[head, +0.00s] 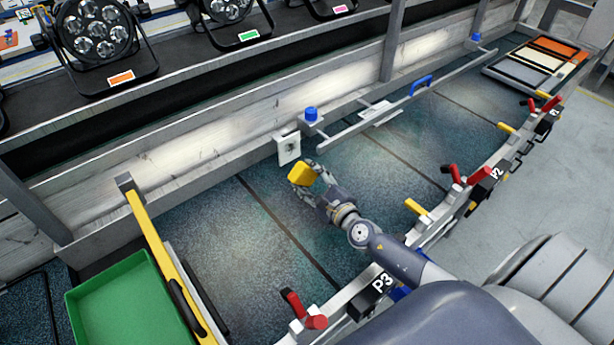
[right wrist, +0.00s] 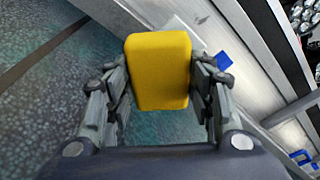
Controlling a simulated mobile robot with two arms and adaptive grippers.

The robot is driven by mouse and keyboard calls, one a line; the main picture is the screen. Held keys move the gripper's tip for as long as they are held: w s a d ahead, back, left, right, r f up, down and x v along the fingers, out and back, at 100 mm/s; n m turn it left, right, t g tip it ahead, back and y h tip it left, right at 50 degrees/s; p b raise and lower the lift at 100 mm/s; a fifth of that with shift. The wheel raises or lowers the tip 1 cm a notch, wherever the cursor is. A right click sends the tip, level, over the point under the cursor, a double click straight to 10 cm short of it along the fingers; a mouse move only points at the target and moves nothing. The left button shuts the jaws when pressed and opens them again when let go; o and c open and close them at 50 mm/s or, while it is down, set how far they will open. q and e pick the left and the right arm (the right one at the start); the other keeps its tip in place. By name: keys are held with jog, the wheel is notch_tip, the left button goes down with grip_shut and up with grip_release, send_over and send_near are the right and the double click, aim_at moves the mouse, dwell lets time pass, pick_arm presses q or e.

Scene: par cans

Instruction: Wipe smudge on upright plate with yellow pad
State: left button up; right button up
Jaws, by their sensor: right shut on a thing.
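The yellow pad (head: 301,174) is held in my right gripper (head: 306,177), above the dark speckled bench surface. In the right wrist view the pad (right wrist: 158,70) sits between both fingers of the gripper (right wrist: 157,85), which are shut on its sides. The upright plate (head: 288,149) is a small pale plate standing against the bench's back rail, just beyond and slightly left of the pad. Dark marks show near its middle. A gap shows between pad and plate in the head view. In the right wrist view the plate (right wrist: 185,32) is mostly hidden behind the pad. My left gripper is not in view.
A blue knob (head: 311,114) on a block and a long metal rail (head: 370,112) lie right of the plate. A green tray (head: 130,305) and yellow bar (head: 160,245) are at left. Red-handled clamps (head: 304,310) line the front edge. Bench around the gripper is clear.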

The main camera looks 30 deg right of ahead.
jog(key=shift+w, duration=0.1)
send_near(282, 153)
jog(key=shift+w+d+f, duration=0.1)
jog(key=shift+w+f, duration=0.05)
jog(key=shift+w, duration=0.45)
jog(key=shift+w+f, duration=0.15)
jog(key=shift+w, duration=0.4)
jog(key=shift+w+b, duration=0.35)
jog(key=shift+w, duration=0.65)
jog(key=shift+w+a, duration=0.25)
jog(key=shift+w, duration=0.75)
